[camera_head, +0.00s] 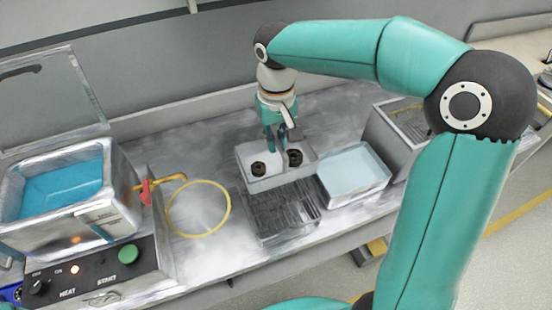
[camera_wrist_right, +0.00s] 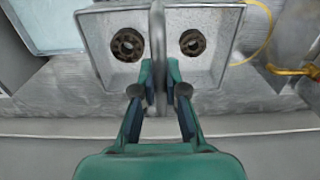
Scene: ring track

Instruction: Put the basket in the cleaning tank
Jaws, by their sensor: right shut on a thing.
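The basket (camera_head: 260,184) is a grey metal box with a central upright handle (camera_wrist_right: 157,50) and two dark round toothed parts (camera_head: 258,168) inside. My right gripper (camera_head: 281,138) is above it, shut on the handle; the wrist view shows the fingers (camera_wrist_right: 160,85) on either side of it. The basket is over the back part of a dark rack (camera_head: 283,213); I cannot tell whether it touches the rack. The cleaning tank (camera_head: 118,218) with blue liquid (camera_head: 62,188) stands at the left, its clear lid (camera_head: 50,100) raised. My left gripper is not in view.
A yellow hose ring (camera_head: 228,212) and a yellow pipe with a red valve (camera_head: 146,186) are between tank and rack. A control panel (camera_head: 95,272) with a green button is in front of the tank. A shallow tray (camera_head: 352,172) and an open metal bin (camera_head: 385,138) are right of the basket.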

